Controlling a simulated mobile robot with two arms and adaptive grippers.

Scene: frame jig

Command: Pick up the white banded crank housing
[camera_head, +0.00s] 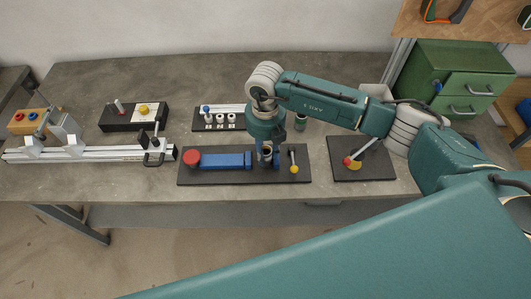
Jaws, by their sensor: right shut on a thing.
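My right gripper (268,160) reaches down onto the dark fixture plate (225,178) in the middle of the bench. It is shut on a small upright cylindrical part with a pale rim (267,151), which I take to be the crank housing. The fingers and wrist cover much of it, and its white band cannot be made out clearly. I cannot tell whether it touches the plate. My left gripper is not in view.
A blue block with a red knob (192,159) and a yellow-tipped lever (294,168) flank the gripper. A white-topped rack (238,120) stands behind. Bare bench lies at the back left.

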